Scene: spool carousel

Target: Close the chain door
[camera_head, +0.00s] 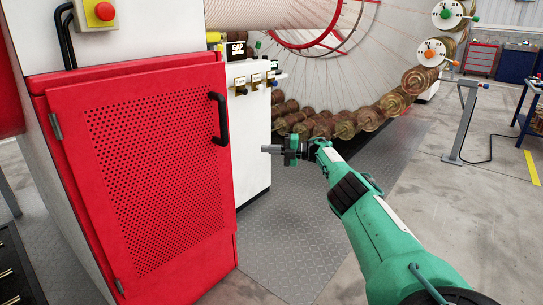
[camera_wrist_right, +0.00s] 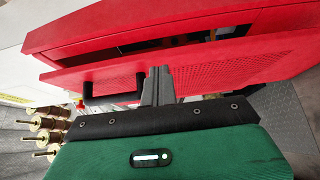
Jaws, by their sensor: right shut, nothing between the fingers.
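The chain door (camera_head: 160,165) is a red perforated panel on the front of a white and red cabinet, with hinges on its left edge and a black handle (camera_head: 219,118) on its right. In the right wrist view the door (camera_wrist_right: 230,72) stands ajar, with a dark gap between it and the red frame (camera_wrist_right: 130,32). The handle (camera_wrist_right: 108,99) shows there left of the fingers. My right gripper (camera_head: 268,148) is shut and empty, to the right of the handle; contact with the door cannot be told. My left gripper is not in view.
A red emergency button (camera_head: 104,11) sits on a yellow box above the door. A white panel with knobs (camera_head: 250,130) stands right of it. Behind my right arm are many copper spools (camera_head: 345,130) on a carousel. Grey floor plate (camera_head: 290,240) lies clear before the door's right side.

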